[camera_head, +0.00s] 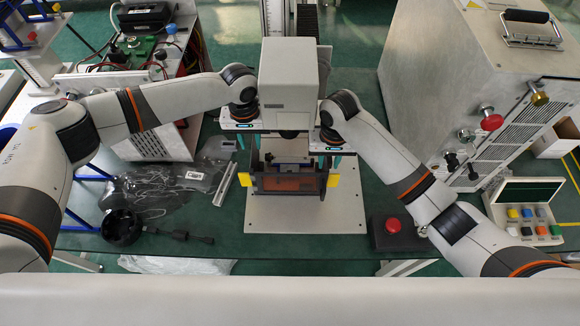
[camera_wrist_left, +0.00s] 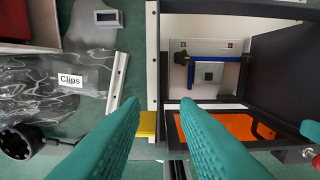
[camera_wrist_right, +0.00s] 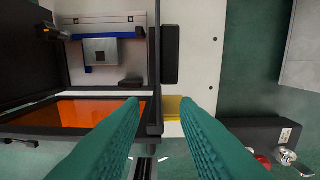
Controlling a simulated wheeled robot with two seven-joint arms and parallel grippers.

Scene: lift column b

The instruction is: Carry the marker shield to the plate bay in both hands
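The marker shield appears to be the orange pane (camera_head: 290,184) in a black frame at the front of the machine, with a yellow tab at each side. The orange pane also shows in the left wrist view (camera_wrist_left: 245,126) and the right wrist view (camera_wrist_right: 75,113). My left gripper (camera_head: 249,142) is open above the left yellow tab (camera_wrist_left: 148,124), which shows between its fingers. My right gripper (camera_head: 330,160) is open above the right yellow tab (camera_wrist_right: 172,108), also between its fingers. Neither visibly grips. I cannot tell which place is the plate bay.
A blue clamp with a grey plate (camera_wrist_left: 208,72) sits behind the pane. A pale base plate (camera_head: 340,212) lies under the machine. A red button box (camera_head: 394,227) and a keypad (camera_head: 525,215) stand right.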

